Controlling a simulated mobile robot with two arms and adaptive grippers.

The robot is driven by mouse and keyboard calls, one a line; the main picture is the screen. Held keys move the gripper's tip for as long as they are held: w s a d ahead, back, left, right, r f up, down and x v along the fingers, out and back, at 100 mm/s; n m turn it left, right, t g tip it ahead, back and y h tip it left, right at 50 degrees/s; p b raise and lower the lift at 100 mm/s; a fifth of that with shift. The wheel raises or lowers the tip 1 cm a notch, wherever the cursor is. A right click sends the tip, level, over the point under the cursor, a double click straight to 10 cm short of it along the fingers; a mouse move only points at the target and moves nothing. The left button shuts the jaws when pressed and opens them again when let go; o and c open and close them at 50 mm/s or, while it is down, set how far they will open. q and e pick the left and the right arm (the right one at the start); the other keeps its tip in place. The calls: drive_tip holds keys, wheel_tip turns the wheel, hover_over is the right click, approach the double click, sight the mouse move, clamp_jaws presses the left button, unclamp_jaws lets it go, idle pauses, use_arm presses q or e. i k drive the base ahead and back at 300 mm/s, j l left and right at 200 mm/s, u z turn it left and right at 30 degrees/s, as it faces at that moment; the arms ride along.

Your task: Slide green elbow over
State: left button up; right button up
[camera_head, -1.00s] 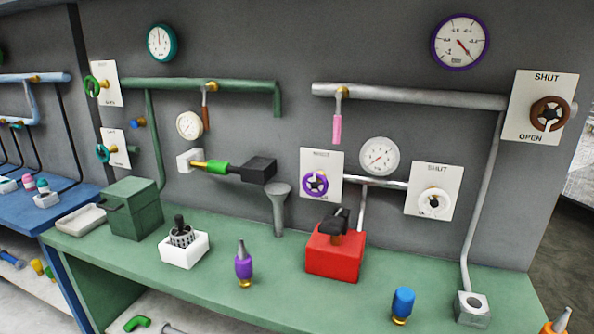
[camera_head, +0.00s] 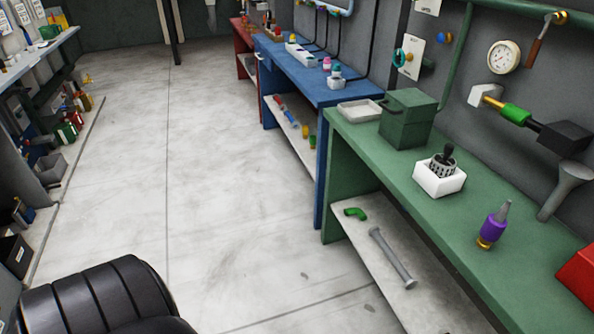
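The green elbow (camera_head: 355,213) is a short bent pipe piece. It lies on the pale lower shelf (camera_head: 408,270) of the green bench, near the shelf's left end. A grey pipe-like rod (camera_head: 391,257) lies on the same shelf, to the right of the elbow and apart from it. Neither of my grippers shows in the head view, so nothing is seen touching the elbow.
The green bench top (camera_head: 395,170) holds a green box (camera_head: 407,118), a white holder (camera_head: 439,177), a purple bottle (camera_head: 493,226) and part of a red block (camera_head: 581,274). A blue bench (camera_head: 310,85) stands beyond. Open pale floor (camera_head: 230,200) lies left of the benches.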

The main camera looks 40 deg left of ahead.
sight(348, 212)
drive_tip(key=u, duration=0.9)
